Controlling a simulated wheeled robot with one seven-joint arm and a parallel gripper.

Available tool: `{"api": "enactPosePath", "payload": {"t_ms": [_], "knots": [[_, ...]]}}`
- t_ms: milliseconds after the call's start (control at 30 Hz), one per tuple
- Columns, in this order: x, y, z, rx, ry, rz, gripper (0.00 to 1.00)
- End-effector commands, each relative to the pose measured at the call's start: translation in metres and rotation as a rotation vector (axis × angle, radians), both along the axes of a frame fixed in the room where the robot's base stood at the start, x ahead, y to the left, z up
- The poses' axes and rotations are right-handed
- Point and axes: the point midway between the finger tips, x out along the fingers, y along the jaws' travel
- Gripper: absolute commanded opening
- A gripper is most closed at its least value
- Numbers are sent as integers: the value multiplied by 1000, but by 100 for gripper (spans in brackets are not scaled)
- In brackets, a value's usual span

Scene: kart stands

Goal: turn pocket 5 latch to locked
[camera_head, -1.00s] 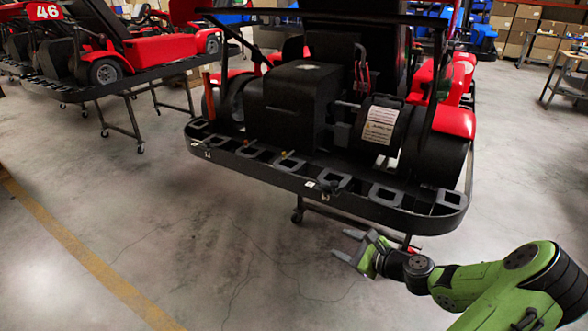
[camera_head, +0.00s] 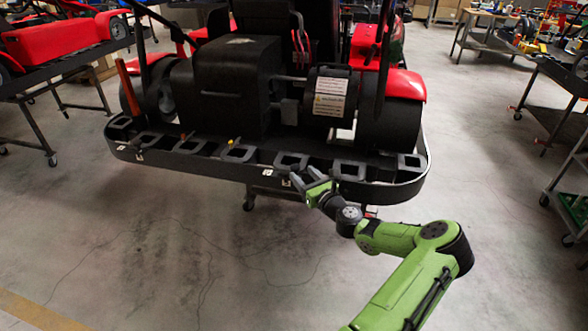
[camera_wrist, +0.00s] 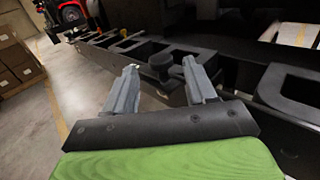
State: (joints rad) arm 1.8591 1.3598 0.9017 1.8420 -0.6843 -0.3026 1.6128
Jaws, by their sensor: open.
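The black rear rail (camera_head: 380,187) of the red kart carries a row of open pockets. The fifth pocket from the left (camera_head: 291,161) is right by my gripper (camera_head: 306,176). The fingers are open and apart, with nothing held. Whether a finger touches the knob, and which way the latch is turned, I cannot tell.
Other pockets line the rail on both sides, with another pocket frame (camera_wrist: 290,88) close to the right finger. An orange-handled tool (camera_head: 125,87) stands at the rail's left end. The kart's engine block (camera_head: 235,85) rises behind. The floor in front is clear.

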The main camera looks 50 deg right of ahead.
Motion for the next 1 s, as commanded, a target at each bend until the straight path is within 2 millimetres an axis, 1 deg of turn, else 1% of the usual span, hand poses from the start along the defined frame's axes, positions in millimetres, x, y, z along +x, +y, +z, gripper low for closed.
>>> {"api": "enactPosePath", "payload": {"t_ms": [33,100,233,367,567,600,667,900,933,1000], "knots": [[13,-4,-1,-4,-1,2,56],[27,-10,-1,-4,-1,1,56],[46,-18,-1,-1,-1,1,56],[53,-21,0,0,0,0,56],[54,-21,0,0,0,0,56],[54,-21,0,0,0,0,53],[54,-21,0,0,0,0,44],[53,-21,1,-1,-1,0,7],[53,-21,1,-1,-1,0,5],[53,-21,1,-2,-1,0,5]]}}
